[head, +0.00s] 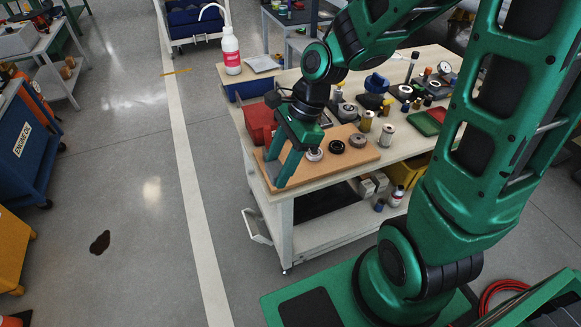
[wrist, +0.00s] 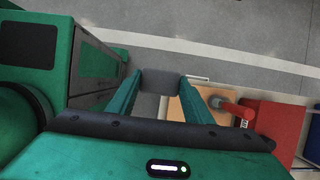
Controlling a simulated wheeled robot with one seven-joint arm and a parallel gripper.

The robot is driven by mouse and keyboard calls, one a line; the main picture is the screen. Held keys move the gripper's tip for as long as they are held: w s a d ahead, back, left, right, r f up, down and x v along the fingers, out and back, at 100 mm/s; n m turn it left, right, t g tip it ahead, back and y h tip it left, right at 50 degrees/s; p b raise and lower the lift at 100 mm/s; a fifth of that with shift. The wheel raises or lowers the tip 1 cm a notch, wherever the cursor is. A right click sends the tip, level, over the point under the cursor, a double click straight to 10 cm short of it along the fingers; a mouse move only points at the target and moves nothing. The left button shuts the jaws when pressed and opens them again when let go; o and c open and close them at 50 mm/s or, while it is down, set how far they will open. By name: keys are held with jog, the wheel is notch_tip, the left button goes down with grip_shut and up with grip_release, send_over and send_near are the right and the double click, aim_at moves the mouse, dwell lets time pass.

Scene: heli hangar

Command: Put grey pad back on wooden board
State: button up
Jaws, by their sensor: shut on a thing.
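My gripper (head: 276,172) hangs at the left end of the wooden board (head: 335,166), near the workbench edge. In the wrist view, my gripper (wrist: 160,80) is shut on the grey pad (wrist: 160,81), a dark grey flat piece between the fingertips. The pad shows against the floor there, just left of the wooden board (wrist: 186,107). In the head view I cannot make out the pad. On the board stand a silver round part (head: 314,155), a black ring (head: 336,147) and a grey round part (head: 358,140).
A red bin (head: 260,122) stands behind the board's left end; it also shows in the wrist view (wrist: 275,128). Cans (head: 387,133) and a green pad (head: 424,123) lie to the right. A white bottle (head: 231,52) stands farther back.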

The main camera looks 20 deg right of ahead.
jog(key=w+d+f, duration=0.4)
jog(key=w, duration=0.1)
jog(key=w+d+f, duration=0.2)
jog(key=shift+w, duration=0.35)
jog(key=shift+f, duration=1.95)
jog(key=shift+s+f, duration=0.1)
jog(key=shift+f, duration=0.2)
jog(key=o, duration=1.2)
jog(key=shift+f, duration=0.15)
jog(key=shift+s, duration=0.2)
jog(key=shift+w+d+r, duration=0.1)
jog(key=shift+r, duration=0.3)
jog(key=v, duration=1.2)
jog(key=shift+w, duration=0.2)
